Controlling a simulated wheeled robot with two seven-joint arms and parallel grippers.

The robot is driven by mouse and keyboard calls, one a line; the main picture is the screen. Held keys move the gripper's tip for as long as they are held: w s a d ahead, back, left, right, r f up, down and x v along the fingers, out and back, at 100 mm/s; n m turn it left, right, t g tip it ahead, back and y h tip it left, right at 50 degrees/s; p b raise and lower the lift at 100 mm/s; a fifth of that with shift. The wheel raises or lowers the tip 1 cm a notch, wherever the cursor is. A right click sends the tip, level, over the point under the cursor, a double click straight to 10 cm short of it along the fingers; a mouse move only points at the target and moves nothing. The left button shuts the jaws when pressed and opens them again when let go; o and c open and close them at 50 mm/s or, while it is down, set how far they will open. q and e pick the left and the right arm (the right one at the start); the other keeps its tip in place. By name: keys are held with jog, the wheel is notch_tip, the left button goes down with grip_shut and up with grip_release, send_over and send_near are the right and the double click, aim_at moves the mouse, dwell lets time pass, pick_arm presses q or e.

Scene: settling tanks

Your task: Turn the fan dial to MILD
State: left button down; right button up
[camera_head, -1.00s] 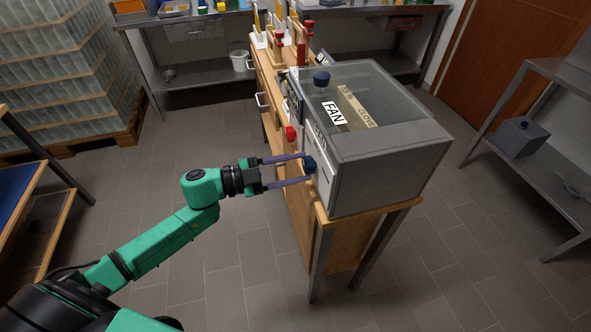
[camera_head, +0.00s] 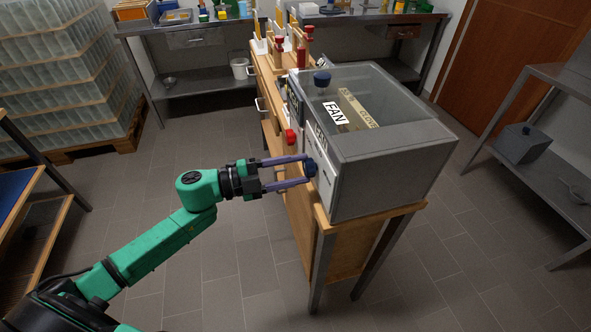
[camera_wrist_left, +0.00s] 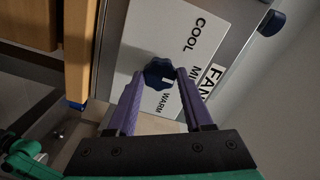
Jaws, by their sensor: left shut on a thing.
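The fan unit is a grey box with a clear top and a FAN label (camera_head: 335,113). Its dark blue dial (camera_head: 311,169) is on the near left face. In the left wrist view the dial (camera_wrist_left: 158,73) sits on a white plate (camera_wrist_left: 190,22) reading COOL, part of MILD, and WARM. A small white mark shows on the dial's lower right, on the side towards WARM. My left gripper (camera_head: 306,171) is shut on the dial, with one purple finger on each side. The right finger hides part of the MILD lettering. My right gripper is not in view.
The wooden bench (camera_head: 345,250) carries the unit. A steel shelf (camera_head: 540,165) stands at the right. The floor left of the bench is clear.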

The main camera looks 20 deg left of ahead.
pick_arm(q)
jog(key=shift+c, duration=1.5)
grip_release()
jog(key=shift+s+a+f, duration=0.1)
jog(key=shift+s+a, duration=0.05)
jog(key=shift+a, duration=0.15)
jog(key=b+v, duration=0.1)
jog(key=v, duration=1.3)
